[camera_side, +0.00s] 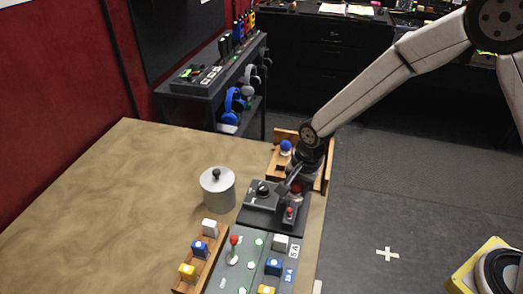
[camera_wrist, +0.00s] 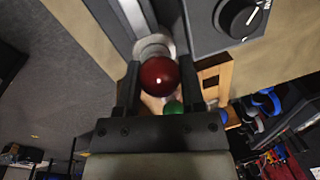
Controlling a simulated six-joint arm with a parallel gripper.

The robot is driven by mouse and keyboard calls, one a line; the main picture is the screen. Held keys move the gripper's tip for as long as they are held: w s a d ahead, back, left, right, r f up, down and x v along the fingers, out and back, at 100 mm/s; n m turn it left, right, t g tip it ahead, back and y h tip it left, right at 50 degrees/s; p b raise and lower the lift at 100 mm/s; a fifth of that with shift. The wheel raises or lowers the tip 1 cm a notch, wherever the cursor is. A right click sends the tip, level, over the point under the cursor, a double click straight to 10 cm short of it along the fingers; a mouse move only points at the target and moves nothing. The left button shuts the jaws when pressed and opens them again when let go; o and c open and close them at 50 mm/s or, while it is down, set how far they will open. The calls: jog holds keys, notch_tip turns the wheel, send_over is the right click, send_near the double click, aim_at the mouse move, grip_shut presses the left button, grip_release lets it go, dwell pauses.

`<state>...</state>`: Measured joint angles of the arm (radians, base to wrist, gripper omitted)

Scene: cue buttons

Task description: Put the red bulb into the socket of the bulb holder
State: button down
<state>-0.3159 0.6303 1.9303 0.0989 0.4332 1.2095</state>
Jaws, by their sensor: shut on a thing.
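The red bulb (camera_wrist: 158,75) is between the two fingers of my gripper (camera_wrist: 158,90) in the wrist view, and the gripper is shut on it. A pale metallic ring (camera_wrist: 152,45) shows just beyond the bulb; I cannot tell whether it is the bulb's base or the socket. In the side view my gripper (camera_side: 296,186) is low over the right part of the dark bulb holder (camera_side: 262,206), and the bulb there is small and partly hidden. The holder has a black knob (camera_wrist: 238,16). Whether the bulb touches the socket cannot be told.
A wooden tray (camera_side: 323,181) behind my gripper holds a blue bulb (camera_side: 285,147); a green bulb (camera_wrist: 173,107) shows in the wrist view. A grey lidded pot (camera_side: 217,190) stands left. A button panel (camera_side: 236,274) and a tray of coloured blocks (camera_side: 190,283) lie in front.

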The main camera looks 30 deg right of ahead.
dwell(0.3)
grip_release()
jog(key=shift+r, duration=0.1)
jog(key=shift+r, duration=3.4)
jog(key=s+d+r+n+t+h, duration=0.1)
jog(key=s+d+n, duration=1)
jog(key=s+d, duration=0.3)
jog(key=shift+s+d, duration=0.15)
jog(key=shift+d, duration=0.15)
